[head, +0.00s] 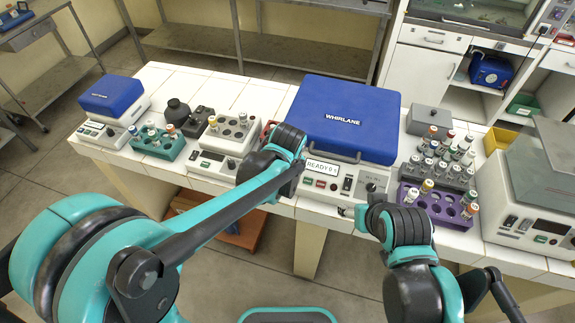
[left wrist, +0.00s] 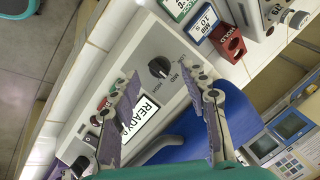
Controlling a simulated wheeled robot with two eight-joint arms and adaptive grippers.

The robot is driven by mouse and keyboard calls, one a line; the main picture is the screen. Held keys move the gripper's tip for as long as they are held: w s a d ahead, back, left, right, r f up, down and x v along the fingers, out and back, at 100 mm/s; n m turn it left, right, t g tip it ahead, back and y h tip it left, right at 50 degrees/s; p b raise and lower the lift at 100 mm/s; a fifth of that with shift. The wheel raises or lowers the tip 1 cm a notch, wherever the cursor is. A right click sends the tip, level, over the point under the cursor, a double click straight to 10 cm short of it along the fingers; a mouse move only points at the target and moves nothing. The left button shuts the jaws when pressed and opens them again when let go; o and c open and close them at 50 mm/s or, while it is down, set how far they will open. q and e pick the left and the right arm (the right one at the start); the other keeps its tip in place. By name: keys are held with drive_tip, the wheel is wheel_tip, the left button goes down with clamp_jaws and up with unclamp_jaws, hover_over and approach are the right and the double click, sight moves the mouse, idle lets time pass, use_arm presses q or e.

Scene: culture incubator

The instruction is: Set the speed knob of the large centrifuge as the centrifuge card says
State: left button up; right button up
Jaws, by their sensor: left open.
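The large centrifuge has a blue lid (head: 345,118) marked WHIRLANE and a pale front panel with a READY 0 display (head: 322,167). In the head view my left gripper (head: 296,146) hides the panel's left end. A blue-framed card (left wrist: 203,21) shows 10 S; its upper text is unclear. My right gripper (head: 362,214) is near the panel's front right; its fingers are unclear.
A red HOLD holder (left wrist: 229,43) and a green-framed card (left wrist: 178,6) stand by the panel's end. A purple tube rack (head: 408,194) is right of the centrifuge.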

use_arm(q)
drive_tip(key=v, duration=0.9)
drive_tip(key=shift+a, duration=0.1)
drive_tip(key=s+a+f+n+t, duration=0.1)
drive_tip(key=s+a+f+n, duration=0.1)
drive_tip(key=s+a+n, duration=0.8)
drive_tip(key=s+a, duration=0.4)
drive_tip(key=a, duration=0.4)
drive_tip(key=shift+s+f+n+t, duration=0.15)
drive_tip(key=shift+f+n+t, duration=0.2)
drive_tip(key=shift+n+t, duration=0.05)
